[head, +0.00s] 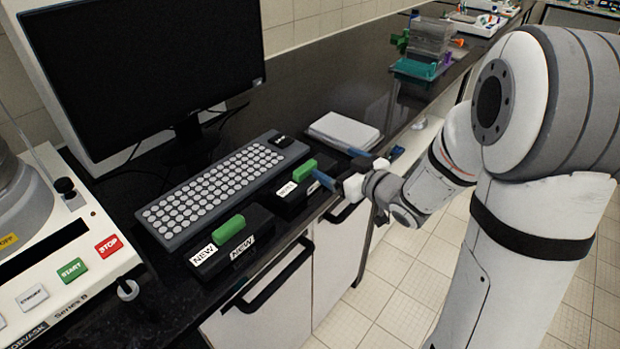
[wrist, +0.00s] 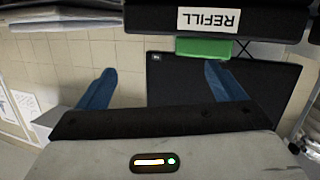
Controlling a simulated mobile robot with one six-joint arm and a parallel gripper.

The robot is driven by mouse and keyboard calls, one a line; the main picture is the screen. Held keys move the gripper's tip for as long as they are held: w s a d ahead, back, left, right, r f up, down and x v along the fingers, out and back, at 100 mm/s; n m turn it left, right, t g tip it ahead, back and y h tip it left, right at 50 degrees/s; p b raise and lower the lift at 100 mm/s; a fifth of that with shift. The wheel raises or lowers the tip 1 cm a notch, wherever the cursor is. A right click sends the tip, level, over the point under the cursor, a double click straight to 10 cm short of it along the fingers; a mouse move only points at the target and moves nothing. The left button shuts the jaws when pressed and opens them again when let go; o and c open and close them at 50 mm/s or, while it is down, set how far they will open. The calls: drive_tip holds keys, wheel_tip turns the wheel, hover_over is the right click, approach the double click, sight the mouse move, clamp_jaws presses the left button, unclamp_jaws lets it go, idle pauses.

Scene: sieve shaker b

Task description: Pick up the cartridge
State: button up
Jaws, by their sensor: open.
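In the head view a green block (head: 229,230) sits on a black holder (head: 258,243) marked NEW at the counter's front edge. A second green block (head: 304,171) sits on another black holder (head: 298,205), whose label is too small to read surely. I cannot tell which piece is the cartridge. My gripper (head: 338,167), with blue fingers, is open just right of the second green block. In the wrist view a green block (wrist: 204,48) lies beside a dark body labelled REFILL (wrist: 185,18), ahead of my open gripper (wrist: 160,72) and nearer the right finger. Nothing shows between the fingers.
A keyboard (head: 213,187) lies behind the holders, with a monitor (head: 145,65) beyond. A white pad (head: 343,131) lies behind my gripper. A shaker with coloured buttons (head: 70,270) stands at left. Drawers with black handles (head: 275,277) are below the counter edge.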

sight(308, 171)
drive_tip(key=a+f+y, duration=0.1)
drive_tip(key=s+a+f+n+g+y+b, duration=0.1)
drive_tip(key=y, duration=0.1)
drive_tip(key=shift+s+a, duration=0.15)
drive_tip(key=shift+s, duration=0.1)
drive_tip(key=shift+s+a+f+n+g+y, duration=0.1)
drive_tip(key=shift+s+a+n+g+y, duration=0.3)
drive_tip(key=shift+y, duration=0.4)
drive_tip(key=x, duration=0.7)
drive_tip(key=shift+w+a+p, duration=0.2)
drive_tip(key=shift+a+p, duration=0.1)
drive_tip(key=shift+c, duration=0.2)
drive_tip(key=c, duration=1.3)
